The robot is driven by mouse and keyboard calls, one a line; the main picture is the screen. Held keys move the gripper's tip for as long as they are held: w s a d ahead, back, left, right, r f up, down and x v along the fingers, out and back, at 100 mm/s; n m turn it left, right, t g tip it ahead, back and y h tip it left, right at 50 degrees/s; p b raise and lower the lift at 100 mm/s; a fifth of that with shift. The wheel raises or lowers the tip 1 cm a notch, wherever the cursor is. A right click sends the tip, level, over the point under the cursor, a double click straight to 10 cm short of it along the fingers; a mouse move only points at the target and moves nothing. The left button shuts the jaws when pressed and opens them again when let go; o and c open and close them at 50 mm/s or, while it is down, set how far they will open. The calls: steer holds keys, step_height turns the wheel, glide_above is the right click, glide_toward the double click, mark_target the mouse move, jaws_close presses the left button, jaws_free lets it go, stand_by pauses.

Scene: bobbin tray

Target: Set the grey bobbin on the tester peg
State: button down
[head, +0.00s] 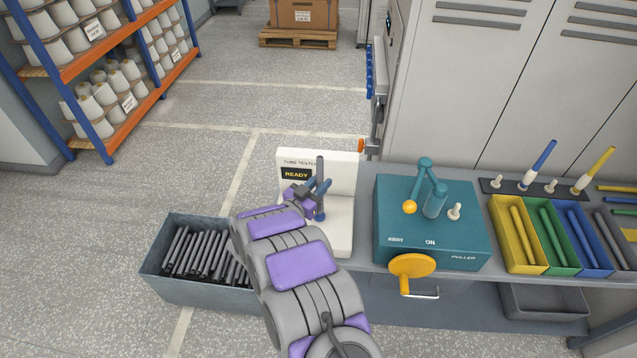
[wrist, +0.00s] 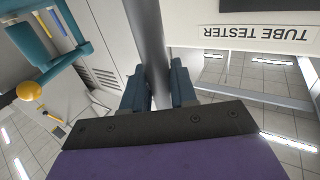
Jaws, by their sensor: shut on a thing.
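The grey bobbin (head: 320,168) is a slim dark grey tube, upright in front of the white tube tester (head: 343,172), whose display reads READY. My gripper (head: 318,187) is shut on it at mid-height. In the wrist view the bobbin (wrist: 148,35) runs up between the two blue fingers of my gripper (wrist: 160,90). A small blue base (head: 320,215) shows at the bobbin's lower end, over the tester's white foot. The peg itself is hidden, and I cannot tell whether the bobbin is seated on it or just above it.
A bin (head: 161,285) of grey tubes stands left of my arm. A teal puller box (head: 385,240) with a lever and a yellow crank (head: 412,266) is close on the right. Yellow, green, blue and grey tube bins (head: 517,262) lie farther right.

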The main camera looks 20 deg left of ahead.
steer(key=shift+f, duration=0.1)
steer(key=c, duration=1.2)
jaws_free()
steer(key=shift+o, duration=0.2)
steer(key=shift+s, duration=0.1)
steer(key=b+v, duration=0.1)
steer(key=v, duration=1)
steer(key=shift+b, duration=0.35)
